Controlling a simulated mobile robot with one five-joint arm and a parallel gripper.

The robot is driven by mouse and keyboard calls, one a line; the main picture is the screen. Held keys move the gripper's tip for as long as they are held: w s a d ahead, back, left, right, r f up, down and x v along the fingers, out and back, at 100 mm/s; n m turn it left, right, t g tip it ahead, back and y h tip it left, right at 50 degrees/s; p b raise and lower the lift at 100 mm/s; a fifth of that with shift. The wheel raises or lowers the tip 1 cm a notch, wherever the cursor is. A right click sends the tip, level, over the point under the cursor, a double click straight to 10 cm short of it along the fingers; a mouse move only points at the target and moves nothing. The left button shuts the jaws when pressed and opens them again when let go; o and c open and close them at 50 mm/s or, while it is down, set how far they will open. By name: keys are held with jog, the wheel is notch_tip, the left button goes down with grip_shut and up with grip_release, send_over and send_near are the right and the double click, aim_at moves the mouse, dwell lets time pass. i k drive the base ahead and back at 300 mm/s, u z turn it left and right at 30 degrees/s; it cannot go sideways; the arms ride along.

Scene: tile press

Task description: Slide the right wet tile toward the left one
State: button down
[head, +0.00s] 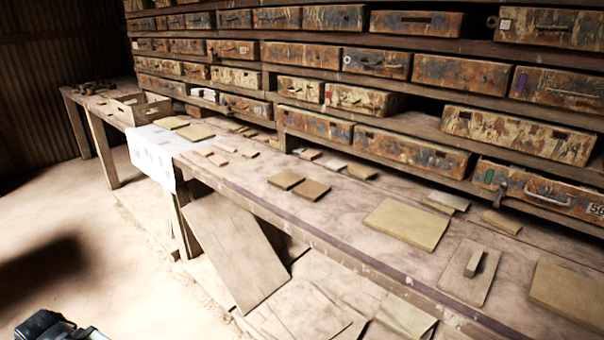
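Two small darker brown tiles lie flat on the long workbench, and they look like the wet pair. The left tile (286,179) lies slightly farther back. The right tile (311,190) lies close beside it, with a narrow gap between them. A black and grey piece of my arm (50,327) shows at the bottom left corner, cut off by the picture edge. It is far from the tiles, low over the floor side. Its fingers cannot be made out, and nothing is seen held.
The workbench (240,184) also bears pinkish tiles (212,156), a large yellowish slab (407,223) and a board with a small block (472,268). Shelves of rusty drawers rise behind. A large board (235,250) leans below. Open floor (100,240) lies left.

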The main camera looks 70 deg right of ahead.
aim_at(311, 190)
jog(key=z, duration=0.1)
jog(key=i, duration=0.8)
jog(key=z, duration=0.55)
jog(key=k, duration=0.65)
jog(key=z, duration=0.25)
jog(key=i, duration=0.7)
jog(key=u, duration=0.15)
